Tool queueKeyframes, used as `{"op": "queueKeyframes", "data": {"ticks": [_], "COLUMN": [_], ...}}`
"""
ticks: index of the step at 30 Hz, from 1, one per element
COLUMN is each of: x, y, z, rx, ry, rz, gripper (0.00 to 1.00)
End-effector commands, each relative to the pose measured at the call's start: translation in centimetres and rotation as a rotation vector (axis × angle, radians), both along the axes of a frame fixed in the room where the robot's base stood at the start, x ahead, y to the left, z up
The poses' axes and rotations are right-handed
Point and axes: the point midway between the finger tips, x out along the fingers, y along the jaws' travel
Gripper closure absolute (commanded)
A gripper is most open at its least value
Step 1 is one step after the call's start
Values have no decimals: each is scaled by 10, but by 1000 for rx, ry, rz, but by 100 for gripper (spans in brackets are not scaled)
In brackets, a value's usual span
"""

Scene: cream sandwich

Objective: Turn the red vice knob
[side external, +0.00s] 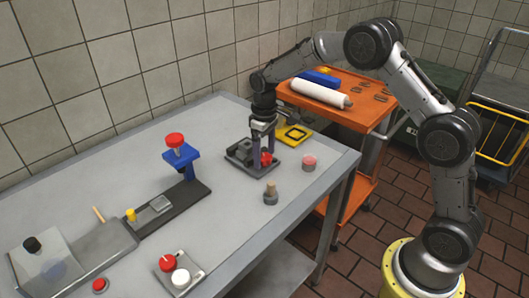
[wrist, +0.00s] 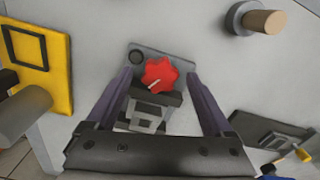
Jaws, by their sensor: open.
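The red vice knob (wrist: 160,74) is a lobed red wheel with a pale pointer line, on one end of the grey vice (wrist: 144,107). In the side view the knob (side external: 266,159) shows beside my fingers, and the vice (side external: 240,154) sits on its dark base on the table. My gripper (side external: 262,148) points down over the vice. In the wrist view my gripper (wrist: 165,78) is open, with one finger on each side of the knob and visible gaps between. Whether the fingertips reach down to knob height is hard to tell.
A yellow frame (side external: 293,134) lies behind the vice. A blue press with a red top (side external: 180,155) stands left. Bare table lies between the press and the vice.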

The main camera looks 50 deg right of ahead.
Motion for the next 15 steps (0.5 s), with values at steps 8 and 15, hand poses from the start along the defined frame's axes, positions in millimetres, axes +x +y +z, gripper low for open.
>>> {"op": "queueKeyframes", "data": {"ticks": [8,15], "x": [0,0], "y": [0,0], "z": [0,0], "rx": [0,0], "ry": [0,0], "rz": [0,0], "gripper": [41,84]}}
